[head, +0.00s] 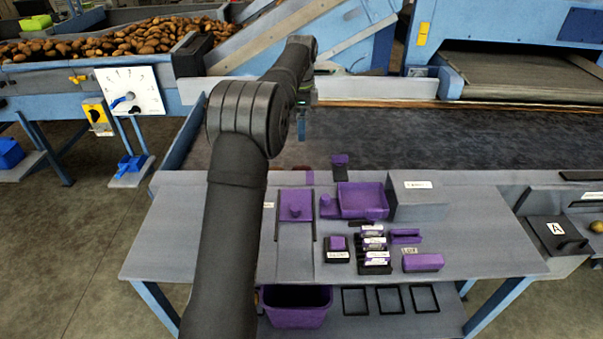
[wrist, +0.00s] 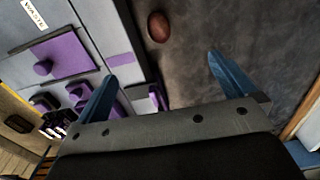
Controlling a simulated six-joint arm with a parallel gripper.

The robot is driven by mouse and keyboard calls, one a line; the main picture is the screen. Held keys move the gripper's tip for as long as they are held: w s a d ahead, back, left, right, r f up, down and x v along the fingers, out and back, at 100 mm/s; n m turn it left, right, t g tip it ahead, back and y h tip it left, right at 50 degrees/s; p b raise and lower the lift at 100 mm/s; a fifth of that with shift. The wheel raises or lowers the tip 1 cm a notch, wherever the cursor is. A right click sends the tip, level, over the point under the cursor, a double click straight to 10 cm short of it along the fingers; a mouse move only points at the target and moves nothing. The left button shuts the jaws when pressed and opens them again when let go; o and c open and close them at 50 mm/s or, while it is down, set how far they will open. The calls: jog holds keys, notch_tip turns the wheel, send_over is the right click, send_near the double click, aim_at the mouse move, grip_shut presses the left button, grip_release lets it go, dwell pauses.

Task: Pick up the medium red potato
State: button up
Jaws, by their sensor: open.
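A reddish-brown potato (wrist: 158,27) lies on the dark belt near the top of the wrist view, close to the belt's edge by the worktop. I cannot make it out in the head view. My gripper (wrist: 163,72) is open and empty, its two blue fingers spread apart. The potato is beyond the fingertips and apart from them. In the head view my gripper (head: 302,125) hangs over the dark belt (head: 420,137), partly hidden by my arm.
The grey worktop (head: 470,235) in front carries a purple sliding panel (head: 296,204), a purple tray (head: 362,200), a grey box (head: 418,205) and small purple-and-black items. A purple bin (head: 297,312) stands below. A potato heap (head: 130,40) lies at the back left. The belt's right side is clear.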

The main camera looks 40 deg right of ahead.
jog(key=c, duration=1)
jog(key=shift+o, duration=0.2)
jog(key=n+g+h, duration=0.3)
jog(key=n+h, duration=0.1)
send_near(299, 168)
jog(key=x, duration=1)
jog(key=shift+d+f, duration=0.1)
